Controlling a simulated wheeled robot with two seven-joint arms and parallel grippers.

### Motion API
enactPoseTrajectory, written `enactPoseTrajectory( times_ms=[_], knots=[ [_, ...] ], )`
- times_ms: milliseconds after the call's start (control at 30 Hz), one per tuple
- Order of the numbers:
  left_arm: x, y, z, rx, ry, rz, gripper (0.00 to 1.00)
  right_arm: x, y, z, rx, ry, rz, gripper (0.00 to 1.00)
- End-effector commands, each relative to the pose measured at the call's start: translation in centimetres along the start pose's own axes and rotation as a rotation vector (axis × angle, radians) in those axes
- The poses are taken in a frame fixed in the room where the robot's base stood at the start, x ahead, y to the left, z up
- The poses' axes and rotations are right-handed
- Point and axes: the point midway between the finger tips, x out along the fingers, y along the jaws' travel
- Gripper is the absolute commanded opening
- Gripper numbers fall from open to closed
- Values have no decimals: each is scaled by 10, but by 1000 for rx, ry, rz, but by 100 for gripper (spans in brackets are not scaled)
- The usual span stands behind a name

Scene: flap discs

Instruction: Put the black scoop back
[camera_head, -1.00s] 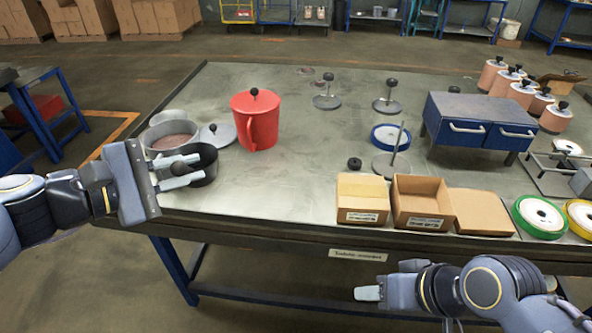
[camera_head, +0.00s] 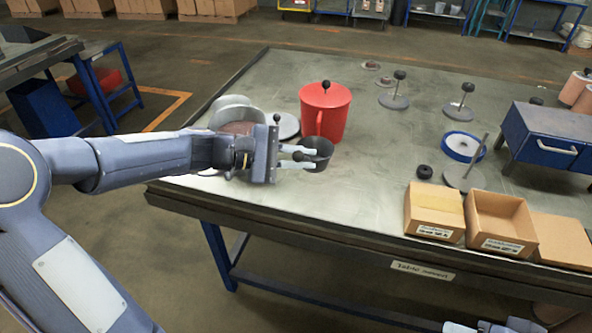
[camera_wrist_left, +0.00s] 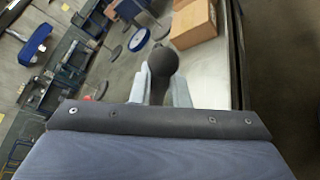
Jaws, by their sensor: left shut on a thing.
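The black scoop (camera_head: 322,147) shows in the head view as a dark cup between the fingers of my left gripper (camera_head: 308,158). The gripper is shut on it, in front of the red lidded pot (camera_head: 325,112). In the left wrist view, a dark shaft with a round black end (camera_wrist_left: 163,61) shows between the two pale fingers (camera_wrist_left: 158,90). I cannot tell how high the scoop is above the table. My right gripper (camera_head: 460,327) only partly shows at the bottom edge, and its opening cannot be made out.
An open metal container (camera_head: 237,108) with reddish-brown contents stands behind my left wrist, and a grey lid (camera_head: 287,127) lies beside it. Small cardboard boxes (camera_head: 434,210), a blue-rimmed disc (camera_head: 462,147) and discs on posts lie to the right. The table middle (camera_head: 385,150) is clear.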

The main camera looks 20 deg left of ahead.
Motion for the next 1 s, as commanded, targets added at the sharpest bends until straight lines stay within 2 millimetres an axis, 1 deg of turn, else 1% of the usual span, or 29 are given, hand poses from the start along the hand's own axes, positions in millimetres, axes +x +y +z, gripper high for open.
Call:
enactPoseTrajectory(
  times_ms=[33, 100, 200, 367, 433, 600, 967, 1000],
  knots=[
    [1, -3, -14, -7, -1, 1, 0, 0, 0, 0, 0, 0, 0, 48],
    [1, -4, -27, -4, -1, 1, 0, -1, 0, 0, 0, 0, 0, 48],
    [1, -6, -40, -1, -1, 1, 0, -1, -1, 0, 0, 0, 0, 48],
    [2, -8, -49, 0, -1, 0, 0, -2, -1, -1, 0, 0, 0, 48],
    [2, -10, -56, -1, -1, 1, 0, -2, -1, -1, 0, 0, 0, 48],
    [8, -29, -72, -2, -2, 1, 0, 0, 0, 0, 0, 0, 0, 48],
    [10, -33, -76, 1, 0, 1, 0, 3, 1, 2, 0, 0, 0, 48],
    [10, -32, -75, 1, 0, 1, 19, 2, 1, 1, 0, 0, 0, 48]
  ],
)
